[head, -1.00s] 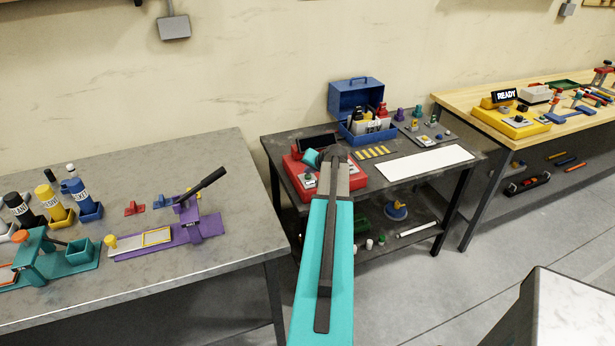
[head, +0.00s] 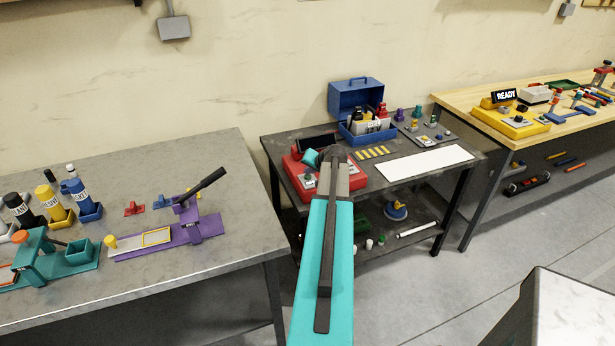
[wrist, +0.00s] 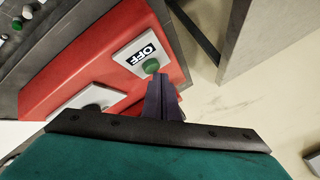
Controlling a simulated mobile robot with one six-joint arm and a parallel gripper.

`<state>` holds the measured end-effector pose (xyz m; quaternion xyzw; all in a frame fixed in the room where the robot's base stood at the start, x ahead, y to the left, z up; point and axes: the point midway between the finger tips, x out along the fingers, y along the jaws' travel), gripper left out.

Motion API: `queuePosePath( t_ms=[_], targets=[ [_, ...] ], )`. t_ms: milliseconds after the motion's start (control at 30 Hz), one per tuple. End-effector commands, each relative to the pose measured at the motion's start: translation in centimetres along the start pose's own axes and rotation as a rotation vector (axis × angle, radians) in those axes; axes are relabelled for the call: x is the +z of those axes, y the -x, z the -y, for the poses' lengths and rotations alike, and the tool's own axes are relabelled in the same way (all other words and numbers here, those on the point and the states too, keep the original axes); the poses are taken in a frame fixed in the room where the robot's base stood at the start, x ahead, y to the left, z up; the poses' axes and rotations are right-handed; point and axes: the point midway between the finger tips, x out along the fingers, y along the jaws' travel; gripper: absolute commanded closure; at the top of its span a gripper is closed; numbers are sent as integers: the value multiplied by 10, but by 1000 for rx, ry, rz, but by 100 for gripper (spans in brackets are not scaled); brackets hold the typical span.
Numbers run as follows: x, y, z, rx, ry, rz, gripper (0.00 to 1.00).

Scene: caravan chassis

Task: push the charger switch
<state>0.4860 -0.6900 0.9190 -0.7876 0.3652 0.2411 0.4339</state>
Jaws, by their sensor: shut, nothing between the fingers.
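The red charger box (head: 296,184) sits at the left of the dark middle table, partly hidden by my arm in the head view. In the wrist view the red box (wrist: 98,62) carries a white plate (wrist: 133,50) marked OFF, with a round green switch button (wrist: 152,66). In the head view the fingertips are hidden.
On the same dark table (head: 462,178) stand a blue toolbox (head: 356,98), several yellow strips and a white sheet (head: 425,162). A grey table (head: 190,265) is at left, a wooden-topped one (head: 455,101) at right.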

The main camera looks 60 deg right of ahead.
Motion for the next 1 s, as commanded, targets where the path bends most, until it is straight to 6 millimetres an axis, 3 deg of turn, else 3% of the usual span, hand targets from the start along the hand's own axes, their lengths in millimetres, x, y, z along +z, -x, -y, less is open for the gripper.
queuePosePath(
  t_ms=[1000],
  targets=[
    [5, -6, -6, 1, 0, 1, 100]
  ],
)
